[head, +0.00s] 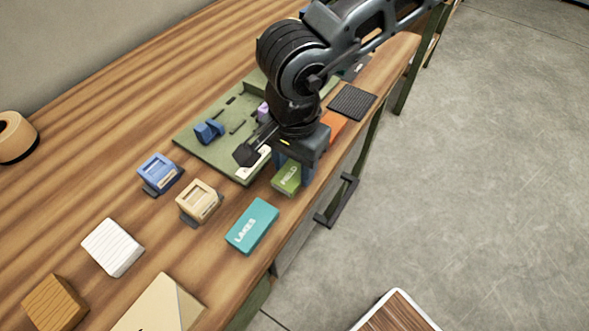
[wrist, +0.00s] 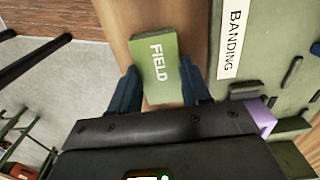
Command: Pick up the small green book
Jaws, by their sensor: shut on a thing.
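The small green book, marked FIELD (head: 288,178), lies near the front edge of the wooden table, below my gripper in the head view. In the wrist view the green book (wrist: 156,66) shows between the two blue fingers. My gripper (wrist: 160,92) is shut on the book, with one finger along each long side. In the head view my gripper (head: 292,172) covers the book's far end. I cannot tell whether the book is clear of the tabletop.
A teal book marked LAKES (head: 252,226) lies close by, toward the lower left. A green board (head: 196,146) with a BANDING label (wrist: 231,43) is beside the gripper. Blue (head: 160,173) and tan (head: 199,201) blocks stand left. The table edge is close on the right.

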